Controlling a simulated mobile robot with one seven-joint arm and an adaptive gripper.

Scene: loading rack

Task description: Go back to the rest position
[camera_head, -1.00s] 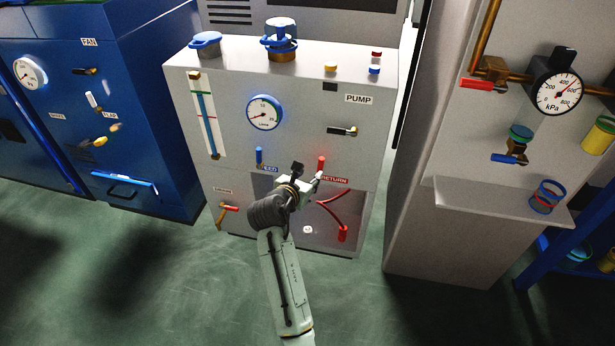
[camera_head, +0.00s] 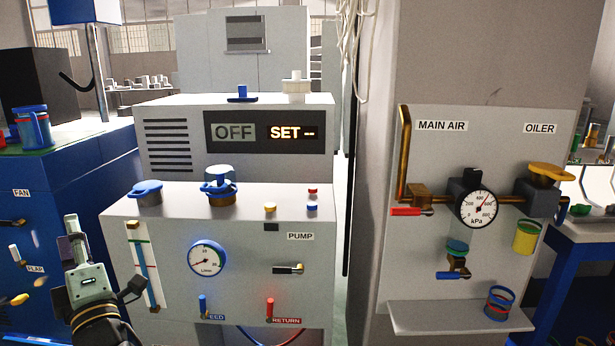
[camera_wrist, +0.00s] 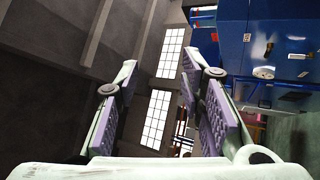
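My gripper (camera_head: 92,272) is raised at the lower left of the head view, in front of the left edge of the grey pump cabinet (camera_head: 175,280) and the blue fan cabinet beside it. In the wrist view the two fingers of my gripper (camera_wrist: 158,72) stand apart with nothing between them. Past the fingers I see the dark ceiling and bright windows (camera_wrist: 157,117). The blue cabinet (camera_wrist: 268,18) shows sideways at the right of the wrist view.
The pump cabinet carries a round gauge (camera_head: 208,259) and several levers. A grey panel (camera_head: 480,150) with a kPa gauge (camera_head: 477,208) and a shelf (camera_head: 455,318) stands at the right.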

